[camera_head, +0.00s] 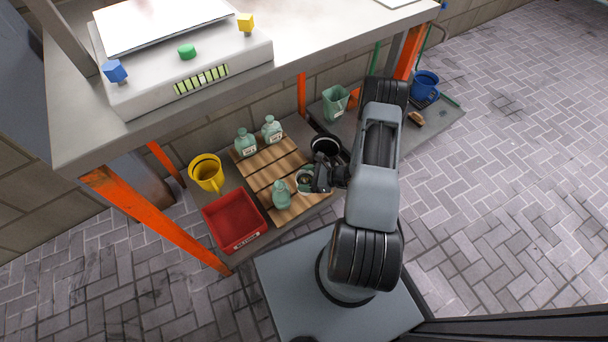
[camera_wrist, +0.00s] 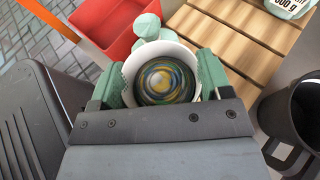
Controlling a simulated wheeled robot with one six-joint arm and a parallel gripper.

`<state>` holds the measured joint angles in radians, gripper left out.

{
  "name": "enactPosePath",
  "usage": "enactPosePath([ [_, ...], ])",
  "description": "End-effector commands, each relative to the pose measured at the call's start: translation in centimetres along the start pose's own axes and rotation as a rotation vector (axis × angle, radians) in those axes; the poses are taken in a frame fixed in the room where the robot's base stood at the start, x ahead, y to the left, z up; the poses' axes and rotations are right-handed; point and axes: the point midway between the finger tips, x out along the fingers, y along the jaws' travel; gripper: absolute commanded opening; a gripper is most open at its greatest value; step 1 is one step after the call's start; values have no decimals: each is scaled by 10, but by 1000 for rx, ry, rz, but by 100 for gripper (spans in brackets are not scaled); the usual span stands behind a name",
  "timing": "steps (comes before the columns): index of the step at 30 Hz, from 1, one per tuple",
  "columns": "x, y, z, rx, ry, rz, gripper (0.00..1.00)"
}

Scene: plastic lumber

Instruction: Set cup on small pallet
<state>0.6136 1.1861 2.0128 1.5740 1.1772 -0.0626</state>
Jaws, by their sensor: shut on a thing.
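My gripper (camera_wrist: 156,90) is shut on a white-rimmed cup (camera_wrist: 180,55) with a dark, colour-swirled inside. The cup also shows in the head view (camera_head: 304,177), at the front right part of the small wooden pallet (camera_head: 268,176). The pallet's slats also show in the wrist view (camera_wrist: 222,38). I cannot tell whether the cup's base touches the slats, since my gripper hides it. A pale green bottle (camera_head: 281,196) stands on the pallet close to the cup's left. Two more bottles (camera_head: 245,144) stand at the pallet's back.
A red bin (camera_head: 234,219) and a yellow mug (camera_head: 205,173) are left of the pallet. A black mug (camera_head: 327,145) stands close behind my gripper. A green container (camera_head: 334,103) and a blue mug (camera_head: 425,84) are farther right. A grey table (camera_head: 75,126) overhangs the area.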

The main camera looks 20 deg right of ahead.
Motion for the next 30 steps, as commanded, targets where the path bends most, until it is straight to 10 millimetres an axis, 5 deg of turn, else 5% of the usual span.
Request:
enactPosePath([
  [4, 7, -38, -23, -4, 0, -1, 42],
  [11, 16, -68, -55, 0, 0, -1, 42],
  [23, 22, -84, -72, 2, 0, 0, 42],
  [30, 33, -88, -100, 3, 0, 0, 42],
])
